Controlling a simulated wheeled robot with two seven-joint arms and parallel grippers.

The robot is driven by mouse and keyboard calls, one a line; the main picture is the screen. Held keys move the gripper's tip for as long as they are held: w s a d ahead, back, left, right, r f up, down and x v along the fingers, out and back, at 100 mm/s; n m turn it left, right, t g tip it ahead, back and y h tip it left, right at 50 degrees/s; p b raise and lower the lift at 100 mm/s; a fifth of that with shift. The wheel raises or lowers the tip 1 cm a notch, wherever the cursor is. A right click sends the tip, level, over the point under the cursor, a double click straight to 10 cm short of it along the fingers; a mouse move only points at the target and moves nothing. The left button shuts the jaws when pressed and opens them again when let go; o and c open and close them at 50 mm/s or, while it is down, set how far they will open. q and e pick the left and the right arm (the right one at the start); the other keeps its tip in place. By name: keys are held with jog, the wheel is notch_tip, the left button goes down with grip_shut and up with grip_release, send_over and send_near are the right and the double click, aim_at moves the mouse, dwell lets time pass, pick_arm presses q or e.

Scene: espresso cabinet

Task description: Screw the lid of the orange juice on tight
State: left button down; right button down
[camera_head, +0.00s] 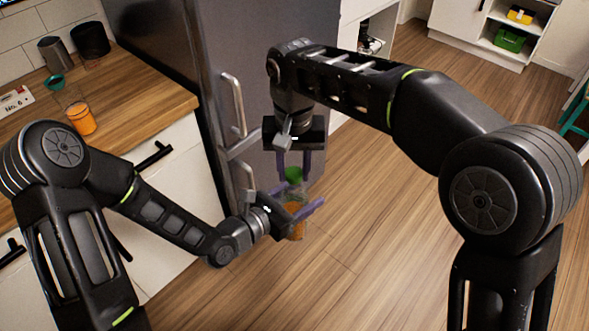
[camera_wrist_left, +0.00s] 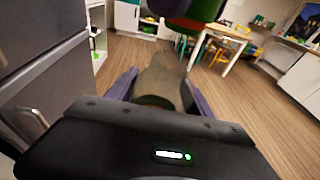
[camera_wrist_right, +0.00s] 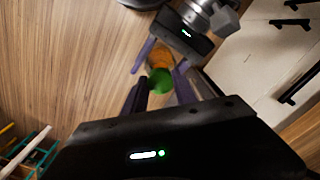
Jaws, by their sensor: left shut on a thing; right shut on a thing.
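The orange juice bottle (camera_head: 296,231) is clear, with orange juice low inside, and is held roughly upright in the air in front of the fridge. My left gripper (camera_head: 304,211) is shut around its body; the clear bottle (camera_wrist_left: 158,82) also shows between the fingers in the left wrist view. The green lid (camera_head: 292,174) is held above the bottle's mouth by my right gripper (camera_head: 293,166), shut on it from above. The lid (camera_wrist_right: 159,81) also shows in the right wrist view. A small gap seems to part lid and bottle, but the contact is unclear.
The grey fridge (camera_head: 185,60) with its handles stands close behind and left of the grippers. A wooden counter (camera_head: 140,85) at the left holds an orange-filled container (camera_head: 81,120) and dark cups (camera_head: 90,40). The wooden floor (camera_head: 370,240) to the right is clear.

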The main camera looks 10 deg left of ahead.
aim_at(293, 198)
jog(key=shift+f, duration=0.1)
jog(key=shift+f, duration=0.8)
jog(key=shift+f, duration=0.6)
dwell(0.5)
